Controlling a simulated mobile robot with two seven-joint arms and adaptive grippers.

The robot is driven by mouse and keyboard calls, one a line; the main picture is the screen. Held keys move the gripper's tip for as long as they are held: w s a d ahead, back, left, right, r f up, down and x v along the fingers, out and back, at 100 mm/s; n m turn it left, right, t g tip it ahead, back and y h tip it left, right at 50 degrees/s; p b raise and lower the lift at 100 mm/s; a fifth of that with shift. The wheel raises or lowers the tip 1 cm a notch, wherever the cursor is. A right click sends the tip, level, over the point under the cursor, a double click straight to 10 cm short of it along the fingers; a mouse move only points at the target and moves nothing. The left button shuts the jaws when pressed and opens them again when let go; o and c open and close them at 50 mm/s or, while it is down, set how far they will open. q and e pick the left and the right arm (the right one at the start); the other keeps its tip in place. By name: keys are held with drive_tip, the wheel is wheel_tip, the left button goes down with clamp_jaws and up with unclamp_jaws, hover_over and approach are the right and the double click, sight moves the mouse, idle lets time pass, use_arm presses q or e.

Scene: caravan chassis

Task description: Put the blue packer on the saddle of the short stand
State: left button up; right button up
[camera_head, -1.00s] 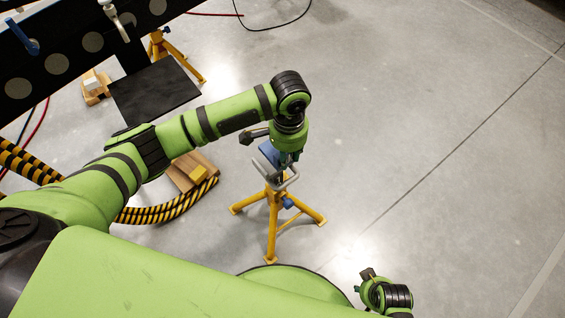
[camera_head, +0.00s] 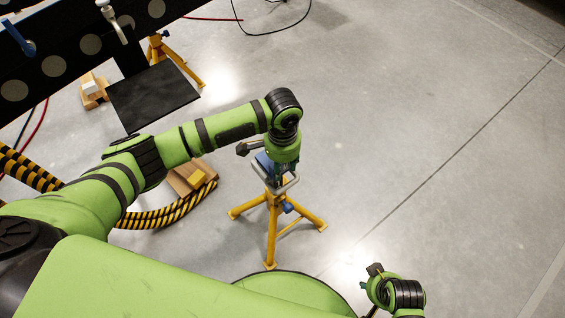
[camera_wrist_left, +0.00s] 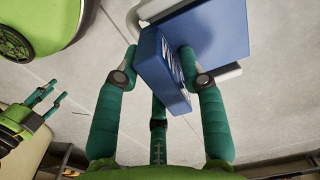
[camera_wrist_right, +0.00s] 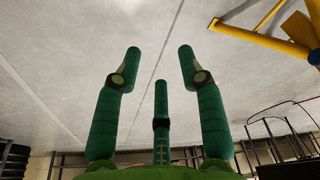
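The blue packer (camera_head: 264,162) shows white lettering in the left wrist view (camera_wrist_left: 174,75). My left gripper (camera_head: 281,175) points down over the short yellow stand (camera_head: 273,214), with its fingers (camera_wrist_left: 160,62) closed on either side of the packer. A wider blue surface (camera_wrist_left: 222,28) lies behind it; I cannot tell whether it is part of the packer. The stand's grey bent-bar saddle (camera_head: 290,185) is right at the packer, partly hidden by packer and gripper. Contact between packer and saddle is unclear. My right gripper (camera_wrist_right: 157,65) is open and empty, over bare floor.
A black plate (camera_head: 153,96), wooden blocks (camera_head: 190,178) and striped yellow-black hoses (camera_head: 165,213) lie left of the short stand. The floor to the right is clear.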

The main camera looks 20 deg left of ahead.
use_arm(q)
drive_tip(key=shift+r, duration=0.1)
drive_tip(key=shift+r, duration=0.25)
wheel_tip(320, 180, up, 8)
drive_tip(key=p, duration=0.2)
drive_tip(key=shift+f+p, duration=0.25)
drive_tip(key=shift+p, duration=0.05)
wheel_tip(320, 180, up, 3)
drive_tip(key=shift+f+p, duration=0.1)
drive_tip(key=shift+p, duration=0.3)
drive_tip(key=shift+r, duration=0.7)
use_arm(e)
wheel_tip(320, 180, down, 6)
drive_tip(key=s, duration=0.1)
drive_tip(key=shift+s+d, duration=0.25)
drive_tip(key=shift+s, duration=0.05)
use_arm(q)
drive_tip(key=shift+s+f, duration=0.1)
use_arm(e)
drive_tip(key=shift+s+r, duration=0.1)
